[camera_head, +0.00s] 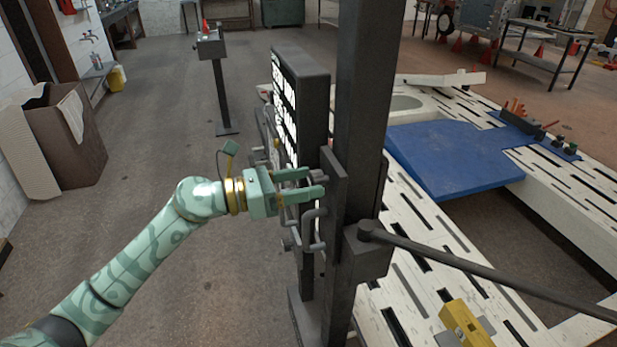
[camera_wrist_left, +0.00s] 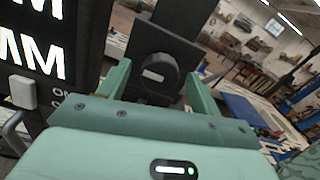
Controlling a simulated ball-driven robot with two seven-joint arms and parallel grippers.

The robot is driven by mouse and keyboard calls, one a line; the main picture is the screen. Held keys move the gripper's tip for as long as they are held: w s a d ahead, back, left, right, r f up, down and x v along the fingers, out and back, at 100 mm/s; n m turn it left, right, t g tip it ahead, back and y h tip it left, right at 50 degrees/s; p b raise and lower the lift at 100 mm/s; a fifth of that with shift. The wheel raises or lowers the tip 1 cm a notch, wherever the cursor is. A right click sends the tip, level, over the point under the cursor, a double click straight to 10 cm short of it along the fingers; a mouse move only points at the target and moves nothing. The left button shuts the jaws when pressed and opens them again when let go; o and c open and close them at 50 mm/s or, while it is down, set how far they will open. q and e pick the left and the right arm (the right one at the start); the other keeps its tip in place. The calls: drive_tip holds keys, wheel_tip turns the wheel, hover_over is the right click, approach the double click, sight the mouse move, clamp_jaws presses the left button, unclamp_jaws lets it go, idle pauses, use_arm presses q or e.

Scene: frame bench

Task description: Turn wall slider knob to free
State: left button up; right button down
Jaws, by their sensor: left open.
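A dark round knob (camera_wrist_left: 157,75) with a pale mark on its face sits on a dark upright plate in the left wrist view. My left gripper (camera_head: 314,181) is open and faces the dark post's plate (camera_head: 333,200) in the head view. Its two green fingers stand either side of the knob in the left wrist view, and I cannot tell whether they touch it. In the head view the knob is mostly hidden by the fingers. No slider setting can be read. My right gripper is not in view.
A black display panel (camera_head: 300,95) with white lettering stands just left of the post. A grey bent handle (camera_head: 316,230) is below the fingers. A long dark bar (camera_head: 480,270) runs right from the post over a white slotted bench (camera_head: 420,250).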

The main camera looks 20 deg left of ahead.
use_arm(q)
drive_tip(key=shift+w+d, duration=0.4)
drive_tip(key=shift+d, duration=0.2)
drive_tip(key=c, duration=1)
